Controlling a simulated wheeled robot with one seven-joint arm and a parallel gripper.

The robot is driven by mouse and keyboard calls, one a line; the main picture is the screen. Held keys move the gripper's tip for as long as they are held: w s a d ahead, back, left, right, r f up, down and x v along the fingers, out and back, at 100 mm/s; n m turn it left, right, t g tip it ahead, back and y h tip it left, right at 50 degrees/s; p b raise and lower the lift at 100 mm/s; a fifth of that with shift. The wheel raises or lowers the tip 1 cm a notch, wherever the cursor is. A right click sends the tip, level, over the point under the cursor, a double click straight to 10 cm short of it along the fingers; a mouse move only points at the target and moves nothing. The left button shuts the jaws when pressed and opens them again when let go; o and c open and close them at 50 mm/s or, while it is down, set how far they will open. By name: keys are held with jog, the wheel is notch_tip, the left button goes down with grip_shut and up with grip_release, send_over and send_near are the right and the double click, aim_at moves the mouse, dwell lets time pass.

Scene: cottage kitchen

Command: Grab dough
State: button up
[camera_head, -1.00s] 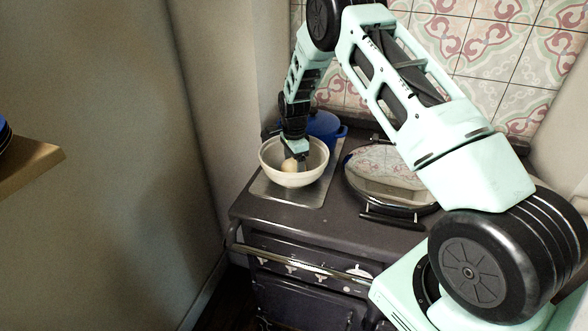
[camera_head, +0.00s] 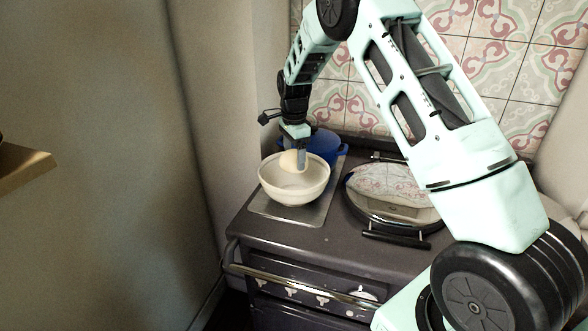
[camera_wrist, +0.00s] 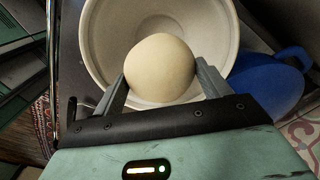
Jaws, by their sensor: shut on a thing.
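The dough (camera_head: 289,161) is a smooth, pale ball. My gripper (camera_head: 296,160) is shut on it and holds it at the rim level of the cream bowl (camera_head: 297,195), toward the bowl's back side. In the wrist view the dough (camera_wrist: 160,68) sits between the two grey fingers of my gripper (camera_wrist: 162,82), one on each side. The bowl (camera_wrist: 104,42) shows behind the dough there, and the part of its inside that I can see is empty.
The bowl stands on a metal plate (camera_head: 258,205) on the dark stove (camera_head: 300,232). A blue pot (camera_head: 325,146) is close behind it. A round shiny lid (camera_head: 390,190) lies to the right. A wall rises on the left, and a tiled wall stands behind.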

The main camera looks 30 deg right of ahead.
aim_at(294, 151)
jog(key=shift+r+p, duration=2.3)
jog(key=shift+r, duration=0.3)
